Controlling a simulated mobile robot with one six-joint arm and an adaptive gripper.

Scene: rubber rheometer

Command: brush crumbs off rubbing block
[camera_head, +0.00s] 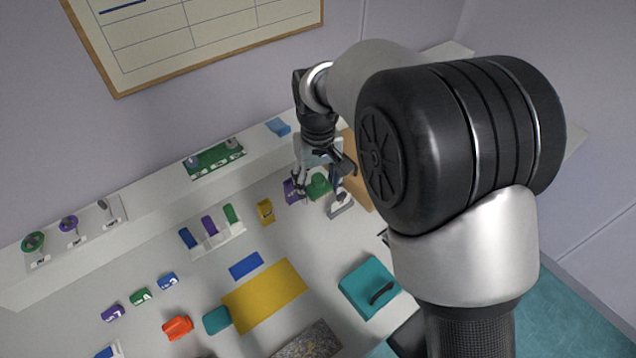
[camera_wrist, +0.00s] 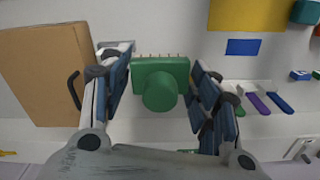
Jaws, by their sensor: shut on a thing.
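A green knobbed piece (camera_wrist: 160,92) with thin bristle-like spikes along its far edge sits between my fingers in the wrist view. My gripper (camera_wrist: 160,85) is shut on it, low over the white worktop. In the camera_head view my gripper (camera_head: 322,185) reaches down near the shelf at the back, and the green piece (camera_head: 318,187) shows partly behind the fingers. A flat blue block (camera_head: 246,265) lies at the edge of a yellow mat (camera_head: 265,295); it also shows in the wrist view (camera_wrist: 243,47). I cannot tell which block is the rubbing block, and no crumbs are discernible.
A brown box (camera_wrist: 45,75) stands left of my gripper in the wrist view. A teal block with a dark handle (camera_head: 368,288), a yellow piece (camera_head: 265,210) and a white rack (camera_head: 215,240) of coloured bars stand on the worktop. A raised white shelf (camera_head: 150,205) runs along the wall.

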